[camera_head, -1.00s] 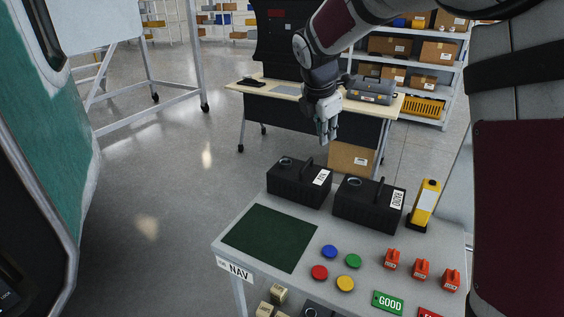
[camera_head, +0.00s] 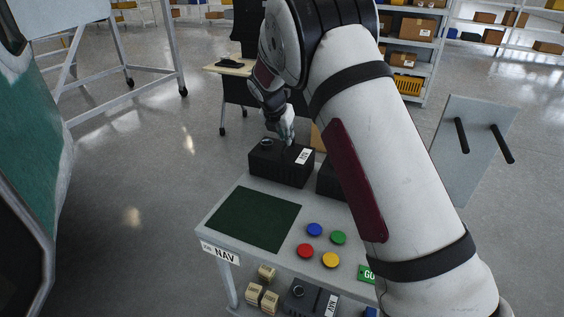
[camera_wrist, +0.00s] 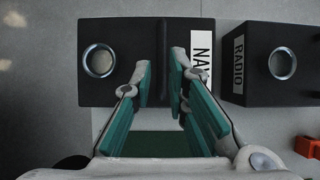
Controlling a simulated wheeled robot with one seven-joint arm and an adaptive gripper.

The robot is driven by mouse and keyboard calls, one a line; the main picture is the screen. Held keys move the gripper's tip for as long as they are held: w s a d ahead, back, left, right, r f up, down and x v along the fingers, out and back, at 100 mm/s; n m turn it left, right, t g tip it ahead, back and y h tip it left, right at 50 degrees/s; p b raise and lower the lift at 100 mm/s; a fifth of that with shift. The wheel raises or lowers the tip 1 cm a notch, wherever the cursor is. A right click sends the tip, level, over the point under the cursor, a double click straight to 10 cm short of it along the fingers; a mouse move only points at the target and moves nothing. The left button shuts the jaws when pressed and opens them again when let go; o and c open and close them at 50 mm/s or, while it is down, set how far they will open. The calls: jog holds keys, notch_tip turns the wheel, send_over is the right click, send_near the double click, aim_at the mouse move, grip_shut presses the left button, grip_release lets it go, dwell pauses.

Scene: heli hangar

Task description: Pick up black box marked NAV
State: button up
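The black box marked NAV (camera_head: 268,165) stands upright at the back of the grey table, with a white label and a round ring on its top. In the wrist view the box (camera_wrist: 120,75) lies under my fingers, its label partly covered by the right finger. My gripper (camera_head: 286,138) is directly over the box. In the wrist view my gripper (camera_wrist: 160,63) is open, with its two teal-padded fingers on either side of the box's dark handle bar and nothing held. I cannot tell whether the fingers touch the box.
A similar black box marked RADIO (camera_wrist: 271,68) stands close to the right. A green mat (camera_head: 248,218) and coloured discs (camera_head: 314,230) lie on the table (camera_head: 216,224). My arm hides the table's right side. Small boxes sit on a lower shelf. A workbench (camera_head: 229,68) stands behind.

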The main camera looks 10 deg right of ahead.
jog(key=shift+x, duration=2.75)
jog(key=shift+d, duration=0.1)
grip_shut()
jog(key=shift+r, duration=0.2)
jog(key=shift+r, duration=0.1)
